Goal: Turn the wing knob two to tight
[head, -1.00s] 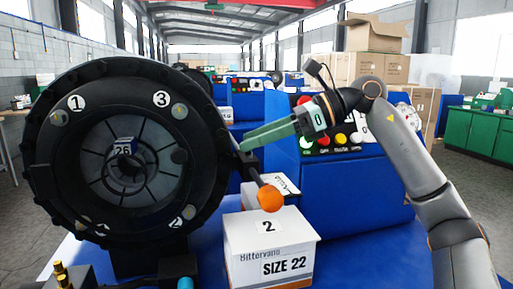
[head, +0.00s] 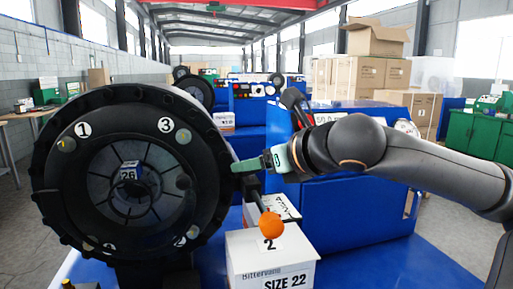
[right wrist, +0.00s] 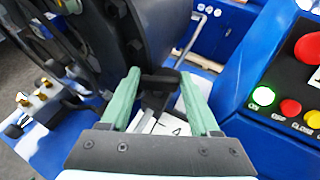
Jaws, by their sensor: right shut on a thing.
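The large black crimper head (head: 48,175) stands at the left of the head view, with round number labels on its face; 1 and 3 read clearly at the top. A black wing-like piece (right wrist: 160,79) at its right side is between my right gripper's green fingers. It appears to be a wing knob; its number is not readable. My right gripper (head: 240,166) reaches it from the right, and shows in the right wrist view (right wrist: 160,85) shut on this piece. The knob's turn angle cannot be told. My left gripper is not in view.
An orange ball (head: 271,224) on a dark lever stands just below my right gripper. A white box (head: 265,260) marked 2 and SIZE 22 sits beneath it. A blue cabinet (head: 335,215) stands to the right, with lit buttons (right wrist: 263,96) in the right wrist view.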

